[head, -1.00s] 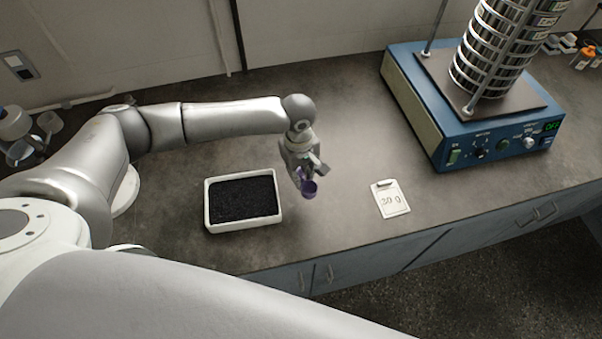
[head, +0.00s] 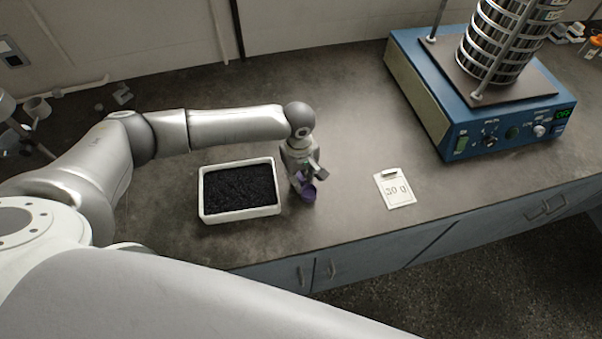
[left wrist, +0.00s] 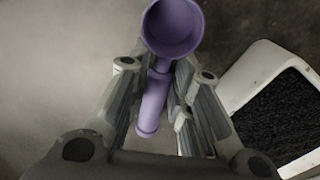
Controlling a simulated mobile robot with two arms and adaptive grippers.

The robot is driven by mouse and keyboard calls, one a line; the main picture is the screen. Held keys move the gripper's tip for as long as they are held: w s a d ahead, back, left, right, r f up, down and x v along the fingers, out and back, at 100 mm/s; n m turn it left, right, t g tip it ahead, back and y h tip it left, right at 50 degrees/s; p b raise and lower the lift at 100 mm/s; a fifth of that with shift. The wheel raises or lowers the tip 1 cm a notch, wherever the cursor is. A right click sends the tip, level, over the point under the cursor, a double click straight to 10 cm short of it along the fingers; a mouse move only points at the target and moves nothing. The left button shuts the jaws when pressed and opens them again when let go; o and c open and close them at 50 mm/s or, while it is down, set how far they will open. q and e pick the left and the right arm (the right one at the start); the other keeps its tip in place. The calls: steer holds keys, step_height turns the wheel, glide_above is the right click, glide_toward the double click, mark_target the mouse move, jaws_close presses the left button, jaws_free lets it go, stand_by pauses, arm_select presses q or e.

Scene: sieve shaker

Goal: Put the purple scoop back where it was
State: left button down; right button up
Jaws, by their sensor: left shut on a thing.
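The purple scoop (head: 308,193) is held by its handle in my left gripper (head: 305,178), just right of the white tray in the head view. In the left wrist view, the scoop (left wrist: 172,27) has its round cup toward the top, and the cup looks empty. The fingers of my left gripper (left wrist: 158,95) are shut on both sides of the purple handle. Whether the scoop touches the bench is hard to tell. My right gripper is not in view.
A white tray (head: 201,193) of black granules stands left of the scoop. A card marked 20 g (head: 396,190) lies to the right. The blue sieve shaker (head: 425,95) stands at the back right. Bare bench lies between the scoop and card.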

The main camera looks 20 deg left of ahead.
arm_select(q)
steer(key=c, duration=1.2)
jaws_free()
steer(key=shift+c, duration=0.2)
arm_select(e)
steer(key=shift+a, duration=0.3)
